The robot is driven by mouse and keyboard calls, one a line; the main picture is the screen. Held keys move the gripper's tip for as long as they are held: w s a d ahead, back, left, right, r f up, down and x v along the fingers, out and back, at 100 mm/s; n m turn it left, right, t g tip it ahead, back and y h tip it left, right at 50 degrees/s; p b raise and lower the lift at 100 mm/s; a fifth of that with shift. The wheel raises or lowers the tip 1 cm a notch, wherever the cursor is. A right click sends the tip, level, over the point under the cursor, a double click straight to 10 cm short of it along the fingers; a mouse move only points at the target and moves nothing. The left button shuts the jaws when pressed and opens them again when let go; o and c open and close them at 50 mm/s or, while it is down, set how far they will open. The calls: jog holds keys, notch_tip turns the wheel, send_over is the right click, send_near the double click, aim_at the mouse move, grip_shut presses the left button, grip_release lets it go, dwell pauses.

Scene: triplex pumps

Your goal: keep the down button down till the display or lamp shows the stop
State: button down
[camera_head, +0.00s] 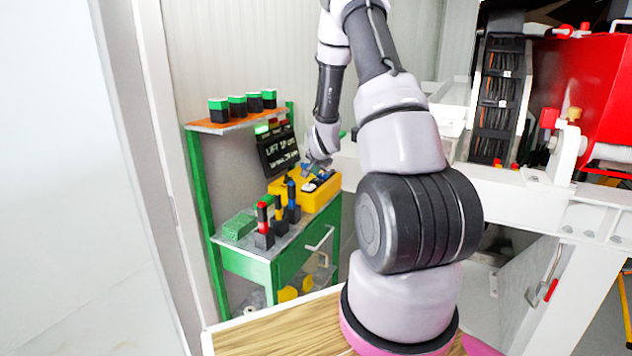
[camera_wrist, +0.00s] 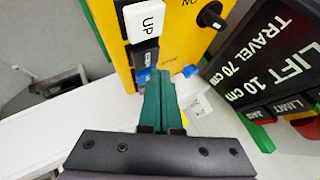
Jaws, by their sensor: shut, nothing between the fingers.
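The yellow control box (camera_head: 318,195) stands on the green cabinet, and it fills the upper middle of the wrist view (camera_wrist: 175,30). It carries a white UP button (camera_wrist: 147,20) and, beside it, a dark button (camera_wrist: 145,52) whose lettering I cannot read. My gripper (camera_wrist: 160,74) is shut and empty, its teal fingertips at the dark button's edge; I cannot tell whether they press it. A bit of blue shows beside the fingertips. The black display (camera_wrist: 265,55) reads LIFT 10 cm, TRAVEL 70 cm. In the head view the display (camera_head: 278,152) stands behind the box.
A LIMIT label and a red lamp (camera_wrist: 303,118) sit at the display's edge; a green part (camera_wrist: 258,133) is nearby. Several screwdriver-like tools (camera_head: 264,228) and a green block (camera_head: 239,226) stand left of the box. Green-topped black blocks (camera_head: 237,105) line the shelf above.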

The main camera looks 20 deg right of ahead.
aim_at(316, 181)
dwell(0.8)
jog(key=shift+f, duration=0.4)
jog(key=shift+f, duration=0.55)
dwell(1.7)
jog(key=shift+r, duration=0.1)
dwell(2.7)
jog(key=shift+r, duration=0.85)
jog(key=shift+r, duration=2.55)
